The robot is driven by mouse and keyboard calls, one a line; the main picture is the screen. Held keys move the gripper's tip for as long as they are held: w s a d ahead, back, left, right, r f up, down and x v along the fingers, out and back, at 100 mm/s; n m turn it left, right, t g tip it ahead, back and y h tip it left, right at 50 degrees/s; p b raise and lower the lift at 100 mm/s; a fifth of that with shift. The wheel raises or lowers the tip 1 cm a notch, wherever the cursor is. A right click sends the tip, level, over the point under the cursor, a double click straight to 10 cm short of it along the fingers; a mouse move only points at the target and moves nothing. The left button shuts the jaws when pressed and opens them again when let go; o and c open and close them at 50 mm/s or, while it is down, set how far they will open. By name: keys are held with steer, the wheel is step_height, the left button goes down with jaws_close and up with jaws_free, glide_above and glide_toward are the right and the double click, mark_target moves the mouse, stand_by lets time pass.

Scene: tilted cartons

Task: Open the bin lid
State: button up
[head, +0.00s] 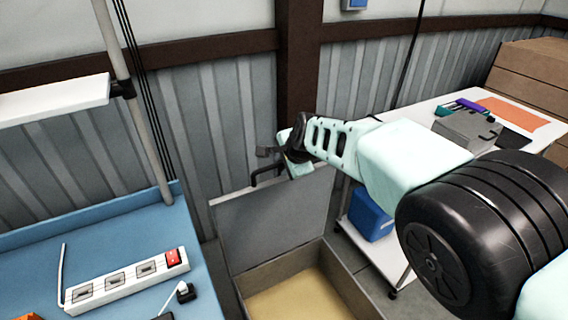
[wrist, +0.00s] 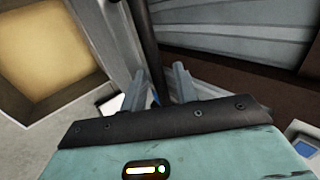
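The bin (head: 350,285) stands on the floor at the bottom middle of the head view, open at the top with a tan inside. Its grey lid (head: 270,225) stands raised, roughly upright, at the bin's back edge. A black handle (head: 262,177) sits at the lid's top edge. My gripper (head: 270,153) is at that handle. In the wrist view, the black handle bar (wrist: 146,45) passes between the two fingers of my gripper (wrist: 160,78), with gaps beside it. The fingers are apart. Whether a finger touches the bar is unclear. The bin's tan inside (wrist: 50,45) shows at upper left.
A blue workbench (head: 120,235) with a power strip (head: 125,280) is left of the bin. A white table (head: 420,120) with a grey box (head: 467,130) stands at right, with a blue box (head: 370,213) below it. A corrugated wall (head: 210,110) is behind.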

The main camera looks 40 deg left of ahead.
steer(key=shift+r, duration=0.1)
steer(key=b+v, duration=0.6)
steer(key=v, duration=1.1)
steer(key=shift+d, duration=0.2)
steer(key=s+d+f+n+g+h+b, duration=0.1)
steer(key=s+d+n, duration=0.1)
steer(key=d, duration=0.7)
steer(key=s+d+f+n+g+h+b, duration=0.1)
steer(key=d+f+n, duration=0.1)
steer(key=d, duration=0.8)
steer(key=s+d+f+n+h, duration=0.1)
steer(key=s+d+f+n, duration=0.1)
steer(key=s+d, duration=0.3)
steer(key=s+d+f+n+h+b, duration=0.1)
steer(key=s+d, duration=0.4)
steer(key=d, duration=0.6)
steer(key=s+d+f+n+g+h, duration=0.1)
steer(key=s+d+f+n, duration=0.3)
steer(key=d, duration=0.4)
steer(key=shift+s+d+n+h, duration=0.3)
steer(key=shift+s+n+h, duration=0.35)
steer(key=shift+s, duration=0.25)
